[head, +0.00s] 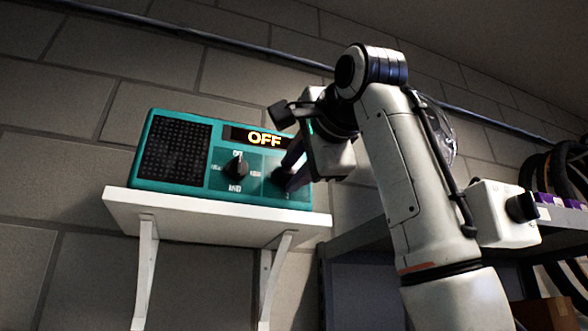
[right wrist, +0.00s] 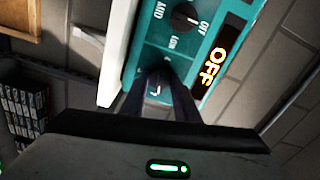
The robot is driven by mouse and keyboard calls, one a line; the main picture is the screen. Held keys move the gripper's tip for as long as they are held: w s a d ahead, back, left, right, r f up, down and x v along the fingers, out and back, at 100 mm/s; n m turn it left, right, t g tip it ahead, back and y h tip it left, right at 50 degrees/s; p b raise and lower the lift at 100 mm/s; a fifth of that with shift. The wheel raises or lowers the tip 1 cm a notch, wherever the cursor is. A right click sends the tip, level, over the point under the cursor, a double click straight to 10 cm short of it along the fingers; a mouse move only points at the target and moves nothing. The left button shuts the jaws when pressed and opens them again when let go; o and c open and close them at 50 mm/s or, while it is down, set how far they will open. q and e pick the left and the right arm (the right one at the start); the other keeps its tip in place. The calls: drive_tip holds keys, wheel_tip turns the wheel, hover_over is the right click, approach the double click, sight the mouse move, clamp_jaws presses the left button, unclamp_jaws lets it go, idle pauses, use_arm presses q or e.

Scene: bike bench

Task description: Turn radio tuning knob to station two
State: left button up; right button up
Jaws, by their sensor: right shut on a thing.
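A teal radio (head: 172,186) with a black speaker grille stands on a white wall shelf. Its lit display (head: 264,138) reads OFF, and the display also shows in the right wrist view (right wrist: 212,67). A black knob (head: 236,167) with printed labels around it sits in the middle of the front; in the right wrist view (right wrist: 187,17) it is free of my gripper. My right gripper (head: 284,179) is shut on the tuning knob (head: 279,177) at the radio's right side. In the right wrist view the fingers (right wrist: 158,88) close around this knob and partly hide it. My left gripper is out of view.
The white shelf (head: 216,211) rests on two brackets below the radio. A grey rack (head: 352,240) with black tyres (head: 563,172) stands at the right. A pipe (head: 230,40) runs along the block wall above the radio.

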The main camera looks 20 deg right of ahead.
drive_tip(key=shift+m, duration=1.1)
drive_tip(key=o, duration=1)
drive_tip(key=shift+o, duration=0.2)
drive_tip(key=s+b, duration=0.3)
drive_tip(key=s, duration=0.7)
drive_tip(key=shift+s+d, duration=0.2)
